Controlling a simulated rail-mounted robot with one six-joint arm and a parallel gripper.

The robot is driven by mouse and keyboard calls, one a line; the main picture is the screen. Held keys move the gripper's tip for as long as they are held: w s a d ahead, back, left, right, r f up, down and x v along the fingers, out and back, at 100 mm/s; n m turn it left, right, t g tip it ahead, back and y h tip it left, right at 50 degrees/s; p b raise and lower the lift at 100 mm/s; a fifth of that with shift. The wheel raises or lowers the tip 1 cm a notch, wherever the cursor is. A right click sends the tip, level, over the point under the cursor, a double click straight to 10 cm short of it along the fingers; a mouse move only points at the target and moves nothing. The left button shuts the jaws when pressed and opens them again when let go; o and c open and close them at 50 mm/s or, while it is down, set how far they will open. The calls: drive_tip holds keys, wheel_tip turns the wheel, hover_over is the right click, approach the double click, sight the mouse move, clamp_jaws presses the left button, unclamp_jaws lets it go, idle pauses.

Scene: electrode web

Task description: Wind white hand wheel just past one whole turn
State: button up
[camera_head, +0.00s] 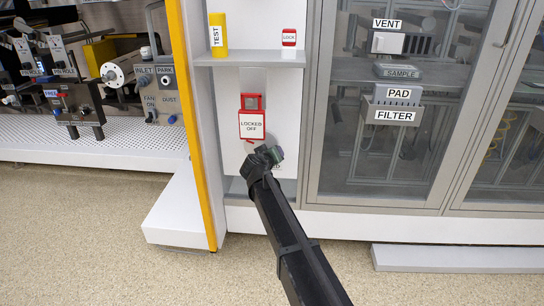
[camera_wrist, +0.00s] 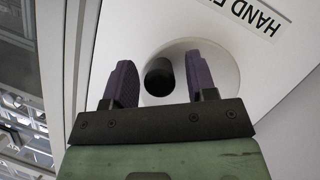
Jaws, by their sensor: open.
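The white hand wheel (camera_wrist: 220,66) is a flat disc on a white panel in the wrist view, with a black round knob (camera_wrist: 159,76) standing on it. My gripper (camera_wrist: 158,58) is open, with one dark purple finger to the left of the knob and one to the right. Gaps show on both sides of the knob, so neither finger visibly touches it. Part of the wheel is hidden behind the fingers and palm. In the head view my gripper (camera_head: 272,155) is at the lower white panel, and my arm hides the wheel there.
A label starting "HAND" (camera_wrist: 260,18) is beside the wheel. Above my gripper hangs a red and white "LOCKED OFF" tag (camera_head: 252,124). A yellow post (camera_head: 190,120) stands left, and a glass-doored cabinet (camera_head: 314,120) stands right. A shelf (camera_head: 250,58) crosses above.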

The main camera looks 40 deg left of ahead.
drive_tip(key=shift+s, duration=0.1)
drive_tip(key=p+v, duration=0.3)
drive_tip(key=v, duration=0.7)
drive_tip(key=shift+s+d, duration=0.2)
drive_tip(key=shift+s, duration=0.1)
drive_tip(key=shift+r, duration=0.1)
